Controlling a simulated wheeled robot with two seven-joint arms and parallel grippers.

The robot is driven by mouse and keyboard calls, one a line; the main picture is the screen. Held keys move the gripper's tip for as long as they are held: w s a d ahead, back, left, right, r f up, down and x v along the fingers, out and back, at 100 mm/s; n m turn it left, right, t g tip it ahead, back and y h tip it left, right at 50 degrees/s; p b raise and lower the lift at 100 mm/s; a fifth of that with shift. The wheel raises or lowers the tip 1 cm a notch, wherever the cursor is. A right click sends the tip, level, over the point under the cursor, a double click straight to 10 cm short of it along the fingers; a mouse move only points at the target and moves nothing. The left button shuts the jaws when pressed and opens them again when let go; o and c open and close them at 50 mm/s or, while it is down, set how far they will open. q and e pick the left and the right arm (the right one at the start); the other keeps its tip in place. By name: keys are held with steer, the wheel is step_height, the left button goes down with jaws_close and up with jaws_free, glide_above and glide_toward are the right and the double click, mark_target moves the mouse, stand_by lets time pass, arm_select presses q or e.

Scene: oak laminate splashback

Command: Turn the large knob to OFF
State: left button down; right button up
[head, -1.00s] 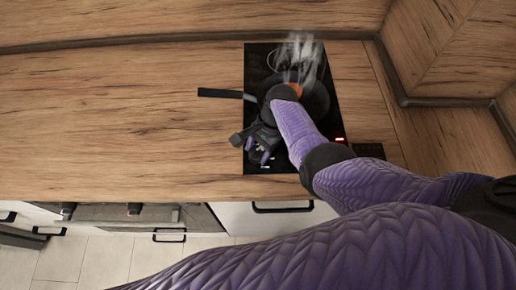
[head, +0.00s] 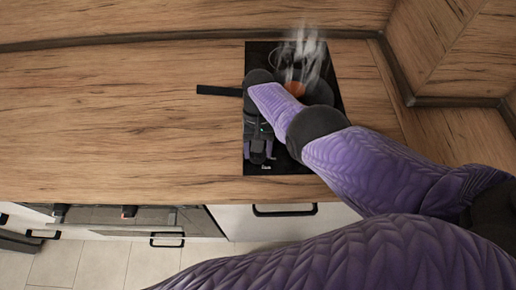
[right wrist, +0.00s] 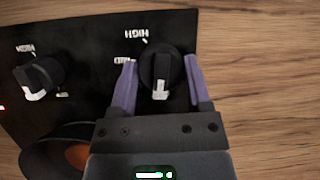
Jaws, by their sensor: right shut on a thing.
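The black cooktop (head: 290,165) is set in the wooden counter. In the right wrist view, a black round knob (right wrist: 160,68) with a white pointer mark stands between my right gripper's purple fingers. Its pointer faces the gripper's palm; a "HIGH" label and another partly hidden label lie beside it. My right gripper (right wrist: 160,82) is shut on this knob. In the head view my right gripper (head: 260,155) is over the cooktop's front left and hides the knob. A second knob (right wrist: 38,75), also with a white mark, is to the left. My left gripper is out of view.
A dark pan (head: 318,92) with orange contents (head: 294,89) steams on the cooktop. A black handle (head: 218,90) sticks out left over the counter. The wooden counter (head: 110,120) left of the cooktop is clear. Wooden splashback walls rise behind and at right.

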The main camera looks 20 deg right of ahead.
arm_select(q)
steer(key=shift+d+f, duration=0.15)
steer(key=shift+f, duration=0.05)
arm_select(e)
steer(key=shift+n, duration=0.6)
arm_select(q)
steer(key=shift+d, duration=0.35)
arm_select(e)
steer(key=shift+h, duration=0.3)
steer(key=o, duration=1.3)
steer(key=shift+r, duration=0.15)
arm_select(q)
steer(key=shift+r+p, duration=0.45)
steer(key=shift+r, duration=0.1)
arm_select(e)
steer(key=v, duration=0.9)
steer(key=shift+w+r, duration=0.15)
steer(key=shift+r, duration=0.15)
